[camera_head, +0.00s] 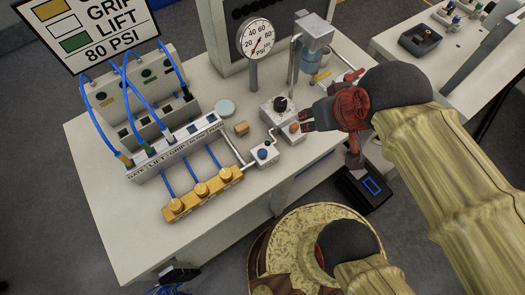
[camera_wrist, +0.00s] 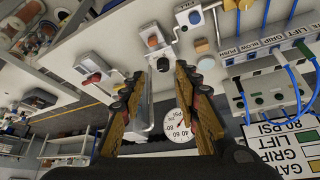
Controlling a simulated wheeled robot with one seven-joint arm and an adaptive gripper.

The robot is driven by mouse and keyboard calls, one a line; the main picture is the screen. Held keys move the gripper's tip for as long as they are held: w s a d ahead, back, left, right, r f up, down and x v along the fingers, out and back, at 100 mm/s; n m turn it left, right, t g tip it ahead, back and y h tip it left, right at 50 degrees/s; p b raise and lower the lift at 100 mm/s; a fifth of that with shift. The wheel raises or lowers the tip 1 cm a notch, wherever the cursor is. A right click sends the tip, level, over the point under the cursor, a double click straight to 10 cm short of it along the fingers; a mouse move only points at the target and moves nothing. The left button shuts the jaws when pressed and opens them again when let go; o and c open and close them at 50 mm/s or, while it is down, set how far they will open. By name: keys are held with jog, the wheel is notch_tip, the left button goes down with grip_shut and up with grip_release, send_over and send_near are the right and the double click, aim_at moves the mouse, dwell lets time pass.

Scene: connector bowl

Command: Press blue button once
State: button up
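The blue button (camera_head: 263,153) sits on top of a small white box near the table's front right, joined by a pipe to the yellow manifold. It also shows in the wrist view (camera_wrist: 194,17), near the top edge. My gripper (camera_head: 306,120) is over the table's right part, beside the orange-brown button, to the right of and apart from the blue button. In the wrist view my gripper (camera_wrist: 160,76) has its two fingers spread with nothing held between them. The fingertips do not touch the blue button.
An orange-brown button (camera_head: 294,127) and a black knob (camera_head: 281,103) on white boxes are close to my gripper. A gauge (camera_head: 257,40), a pump-like device (camera_head: 316,35), the yellow manifold (camera_head: 203,193) and a hose rack (camera_head: 165,155) stand around. The table front (camera_head: 245,215) is bare.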

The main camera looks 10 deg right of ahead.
jog(key=shift+c, duration=1)
